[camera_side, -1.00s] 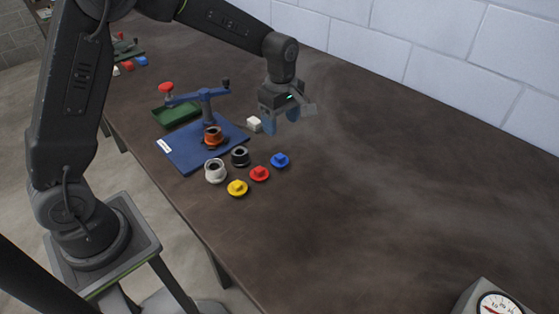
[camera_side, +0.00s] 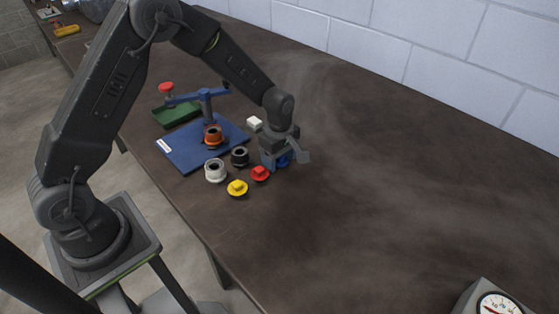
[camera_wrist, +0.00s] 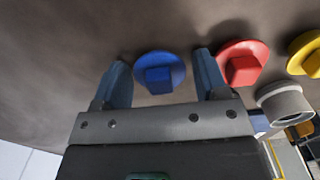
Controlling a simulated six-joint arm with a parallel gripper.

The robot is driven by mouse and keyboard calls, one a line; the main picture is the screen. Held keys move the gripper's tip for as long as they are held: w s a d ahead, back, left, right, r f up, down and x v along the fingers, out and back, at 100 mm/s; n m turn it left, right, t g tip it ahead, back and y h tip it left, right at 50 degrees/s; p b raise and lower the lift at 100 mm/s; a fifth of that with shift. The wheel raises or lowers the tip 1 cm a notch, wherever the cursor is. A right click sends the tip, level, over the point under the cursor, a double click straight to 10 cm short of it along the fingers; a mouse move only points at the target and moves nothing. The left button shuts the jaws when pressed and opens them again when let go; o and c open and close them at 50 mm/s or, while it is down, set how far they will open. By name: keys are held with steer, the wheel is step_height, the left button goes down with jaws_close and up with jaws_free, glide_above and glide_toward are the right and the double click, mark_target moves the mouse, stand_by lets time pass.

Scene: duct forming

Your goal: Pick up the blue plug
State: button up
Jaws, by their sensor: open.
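The blue plug (camera_wrist: 159,73) is a round disc with a raised square knob, lying on the brown table. In the wrist view it shows between the two fingertips of my gripper (camera_wrist: 160,75), with a gap on each side. My gripper is open and holds nothing. In the side view my gripper (camera_side: 278,162) is low at the table over the blue plug (camera_side: 284,160), which is mostly hidden behind the fingers.
A red plug (camera_side: 260,174) is close beside my gripper, and a yellow plug (camera_side: 237,188) is farther left. A white block (camera_side: 254,124) lies behind.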

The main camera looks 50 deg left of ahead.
steer(key=c, duration=0.7)
steer(key=shift+c, duration=0.2)
